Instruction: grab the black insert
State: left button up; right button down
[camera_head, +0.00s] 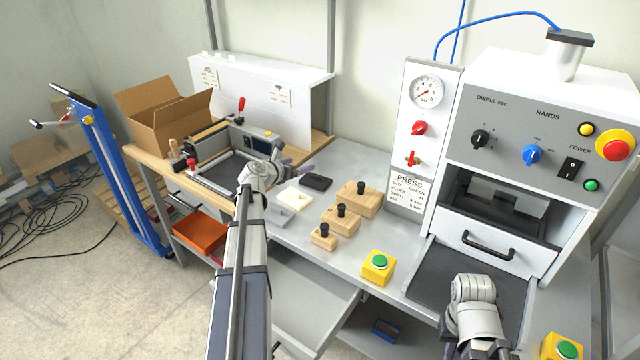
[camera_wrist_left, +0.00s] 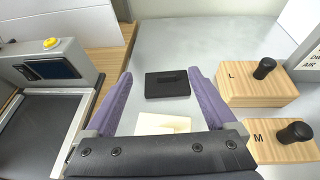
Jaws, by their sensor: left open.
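The black insert (camera_head: 315,182) is a small flat dark block lying on the grey metal bench, behind the cream-coloured block. It also shows in the left wrist view (camera_wrist_left: 167,84), ahead of the fingers and roughly centred between them. My left gripper (camera_head: 290,160) is over the bench, left of the insert in the head view. In the left wrist view its two purple fingers (camera_wrist_left: 160,90) are spread apart with nothing between the pads. My right arm shows at the lower right near the press, but its fingers are hidden.
A cream block (camera_head: 294,198) and a grey block (camera_head: 283,215) lie just in front of the insert. Wooden blocks with black knobs (camera_head: 353,198) stand to the right. A forming fixture (camera_head: 222,170) and a cardboard box (camera_head: 170,115) are on the left. The press (camera_head: 540,150) stands right.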

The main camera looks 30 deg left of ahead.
pick_arm(q)
jog(key=b, duration=0.4)
send_near(315, 176)
jog(key=shift+a+r, duration=0.4)
jog(key=shift+r, duration=0.4)
jog(key=shift+w+f+b, duration=0.1)
jog(key=shift+f+b, duration=0.6)
jog(key=shift+f, duration=0.05)
jog(key=shift+b+x, duration=0.5)
jog(key=shift+x, duration=0.85)
jog(key=shift+d+b+x, duration=0.2)
jog(key=shift+b+x, duration=0.35)
jog(key=shift+x, duration=0.75)
jog(key=shift+d+b+x, duration=0.2)
jog(key=shift+b+x, duration=0.35)
jog(key=shift+x, duration=0.7)
jog(key=c, duration=1.4)
